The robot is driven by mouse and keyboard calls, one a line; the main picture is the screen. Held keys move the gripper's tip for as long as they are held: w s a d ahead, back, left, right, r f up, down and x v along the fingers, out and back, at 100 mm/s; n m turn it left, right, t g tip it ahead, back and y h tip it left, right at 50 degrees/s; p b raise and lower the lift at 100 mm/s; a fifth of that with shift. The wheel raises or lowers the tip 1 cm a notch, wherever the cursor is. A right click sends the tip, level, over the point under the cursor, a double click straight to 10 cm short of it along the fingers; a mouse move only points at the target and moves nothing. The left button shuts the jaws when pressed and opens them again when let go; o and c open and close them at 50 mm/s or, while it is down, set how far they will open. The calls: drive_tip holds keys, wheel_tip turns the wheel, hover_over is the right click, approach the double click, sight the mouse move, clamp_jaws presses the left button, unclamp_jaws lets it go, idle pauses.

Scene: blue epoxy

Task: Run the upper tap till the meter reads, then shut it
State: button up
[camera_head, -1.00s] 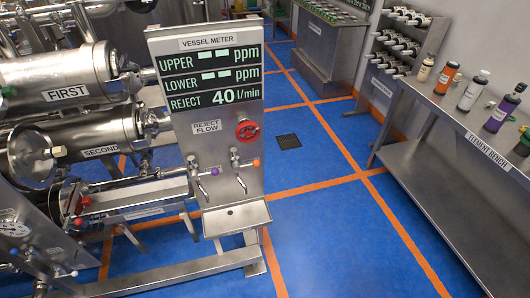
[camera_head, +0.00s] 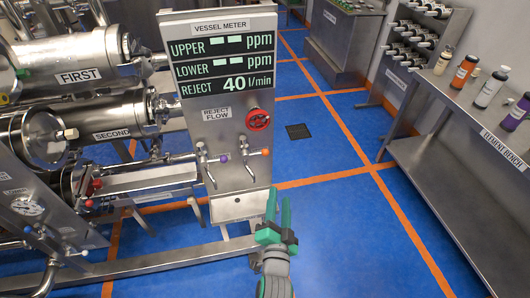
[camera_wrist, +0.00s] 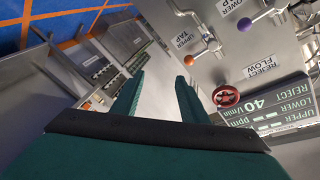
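The vessel meter (camera_head: 222,58) shows dashes for UPPER and LOWER ppm and 40 l/min for REJECT. The upper tap (camera_head: 247,160), with an orange knob, is on the right of the panel; it also shows in the wrist view (camera_wrist: 208,42), beside its UPPER TAP label. The lower tap (camera_head: 205,168), with a purple knob, is to its left. No water stream is visible at either spout. My gripper (camera_head: 278,200) is open and empty, low in front of the panel's right edge, apart from the upper tap. The wrist view shows a gap between its green fingers (camera_wrist: 158,85).
A red reject flow wheel (camera_head: 258,120) sits above the upper tap. A drip tray (camera_head: 238,205) is below the taps. Steel vessels (camera_head: 75,70) stand left of the panel. An element bench (camera_head: 470,150) with bottles stands right. The blue floor (camera_head: 340,215) between is open.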

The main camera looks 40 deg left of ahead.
drive_tip(key=y, duration=0.2)
approach(264, 153)
drive_tip(key=shift+g, duration=0.4)
drive_tip(key=x, duration=1.1)
drive_tip(key=shift+w+d+f, duration=0.25)
clamp_jaws()
drive_tip(key=shift+a, duration=0.1)
